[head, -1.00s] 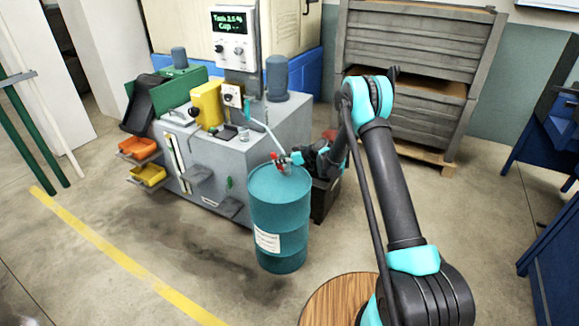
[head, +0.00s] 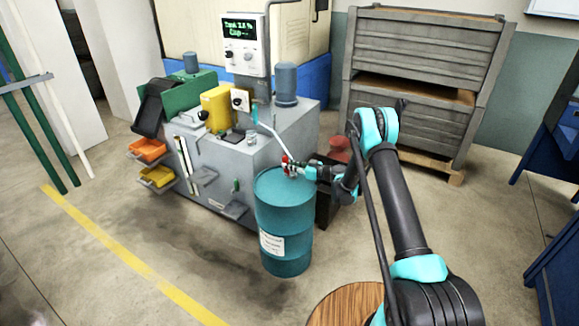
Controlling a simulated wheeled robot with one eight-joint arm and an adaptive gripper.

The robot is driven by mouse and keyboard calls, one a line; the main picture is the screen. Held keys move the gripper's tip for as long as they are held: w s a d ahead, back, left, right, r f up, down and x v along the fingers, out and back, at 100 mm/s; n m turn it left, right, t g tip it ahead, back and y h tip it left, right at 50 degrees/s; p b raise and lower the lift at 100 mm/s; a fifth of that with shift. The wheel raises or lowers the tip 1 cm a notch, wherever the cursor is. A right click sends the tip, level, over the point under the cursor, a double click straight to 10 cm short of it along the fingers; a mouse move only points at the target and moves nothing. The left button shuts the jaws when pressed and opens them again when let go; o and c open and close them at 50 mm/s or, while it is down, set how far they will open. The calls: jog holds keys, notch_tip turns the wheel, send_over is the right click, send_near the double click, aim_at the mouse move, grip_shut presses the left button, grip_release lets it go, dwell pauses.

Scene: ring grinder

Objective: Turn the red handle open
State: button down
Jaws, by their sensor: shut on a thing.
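The red handle (head: 285,160) is a small red part at the top of the teal drum (head: 285,228). My gripper (head: 293,169) is at the drum's top, reaching in from the right, and is shut on the red handle. The fingers cover part of the handle, and its exact angle is too small to tell. A pale pipe (head: 272,139) slants from the machine down toward the fitting by the handle.
A grey machine (head: 215,165) with a display box (head: 245,45) stands behind the drum. Orange (head: 147,150) and yellow (head: 157,177) bins hang at its left. Wooden crates (head: 425,75) stand at the back right. The floor left of the drum is clear.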

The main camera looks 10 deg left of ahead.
jog(key=c, duration=1.5)
grip_release()
jog(key=v, duration=1.2)
